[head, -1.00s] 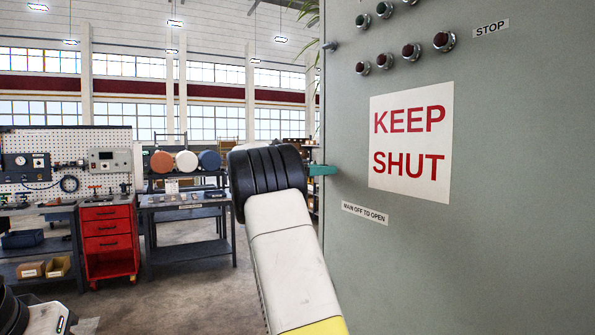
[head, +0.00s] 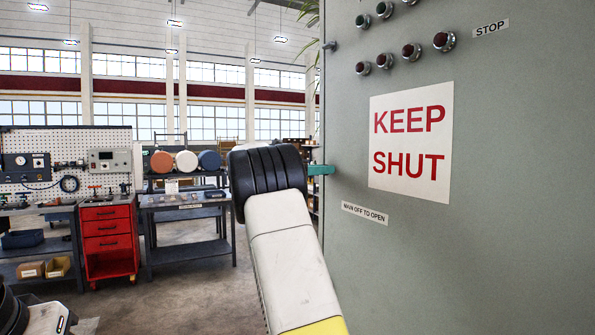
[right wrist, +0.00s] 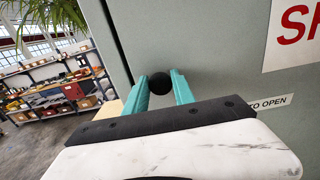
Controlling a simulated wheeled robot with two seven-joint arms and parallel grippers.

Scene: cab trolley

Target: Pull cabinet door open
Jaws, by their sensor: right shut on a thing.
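The grey-green cabinet door (head: 500,230) fills the right side of the head view and carries a white "KEEP SHUT" sign (head: 411,140). In the right wrist view, a round black knob (right wrist: 159,83) sits near the left edge of the cabinet. My right gripper (right wrist: 160,85) has its teal fingers on either side of the knob, shut on it. In the head view, a teal finger of my right gripper (head: 322,170) shows at the cabinet's left edge; my wrist hides the rest. I see no clear gap at the door. My left gripper is not in view.
A label reading "MAIN OFF TO OPEN" (head: 365,213) and several buttons (head: 411,50) are on the cabinet front. A red drawer unit (head: 107,240) and a workbench (head: 188,205) stand at the left. Open floor (head: 195,290) lies left of my right arm.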

